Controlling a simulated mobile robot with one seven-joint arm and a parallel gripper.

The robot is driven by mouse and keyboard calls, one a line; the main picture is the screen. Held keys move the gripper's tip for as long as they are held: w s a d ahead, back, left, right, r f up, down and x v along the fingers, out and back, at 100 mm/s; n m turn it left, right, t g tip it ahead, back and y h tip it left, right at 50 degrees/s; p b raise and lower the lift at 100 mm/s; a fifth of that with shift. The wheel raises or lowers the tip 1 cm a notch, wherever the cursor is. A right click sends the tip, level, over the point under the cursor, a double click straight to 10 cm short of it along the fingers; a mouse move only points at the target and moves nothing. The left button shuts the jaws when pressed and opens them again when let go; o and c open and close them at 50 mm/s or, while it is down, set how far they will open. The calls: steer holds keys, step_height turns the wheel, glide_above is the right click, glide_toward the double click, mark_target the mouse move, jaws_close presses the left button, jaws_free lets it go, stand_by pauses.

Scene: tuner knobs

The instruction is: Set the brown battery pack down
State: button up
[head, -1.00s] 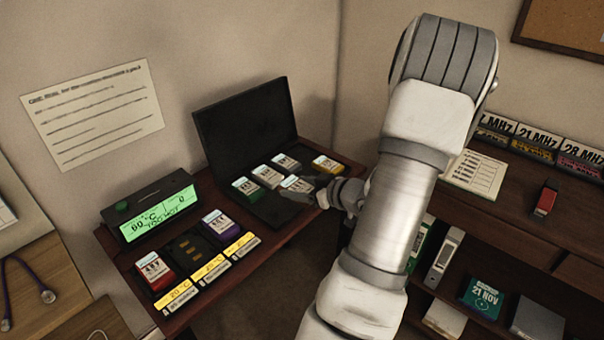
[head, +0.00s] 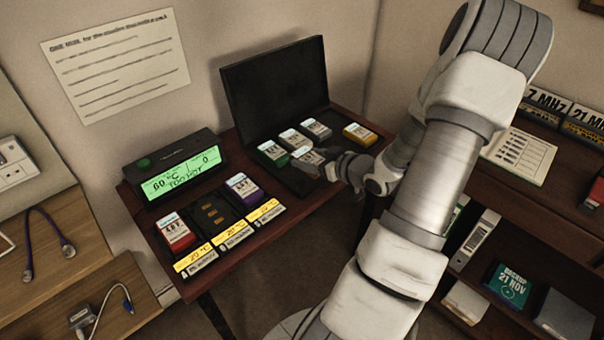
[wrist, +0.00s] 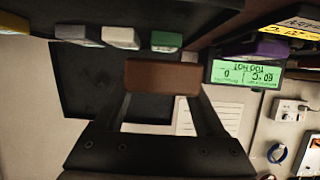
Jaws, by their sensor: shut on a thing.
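The brown battery pack (wrist: 163,77) is between the two fingers of my gripper (wrist: 163,92) in the wrist view. In the head view my gripper (head: 328,166) is at the front right of the open black case, and the held pack (head: 308,157) shows mainly its pale label. It appears over the case; I cannot tell its height or whether it touches anything. Green (head: 273,152), white (head: 295,140), grey (head: 317,129) and yellow (head: 359,134) packs sit in the case (head: 285,173).
A charger holds a red pack (head: 174,232) at left and a purple pack (head: 243,188) at right; its middle bay (head: 211,213) is empty. Yellow labels lie in front. A green-lit display (head: 180,180) stands behind. The case lid (head: 275,90) stands upright.

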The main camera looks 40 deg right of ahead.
mark_target(301, 178)
steer(key=w+f, duration=0.1)
steer(key=w+a, duration=0.1)
steer(key=shift+w+f+b, duration=0.3)
steer(key=shift+f, duration=0.1)
steer(key=shift+f+b, duration=0.8)
steer(key=shift+f, duration=1.1)
steer(key=shift+f, duration=0.15)
steer(key=o, duration=1.2)
steer(key=shift+c, duration=0.2)
steer(key=shift+r, duration=0.25)
steer(key=a+p+v, duration=0.1)
steer(key=p+v, duration=0.2)
steer(key=v, duration=0.9)
steer(key=shift+d, duration=0.4)
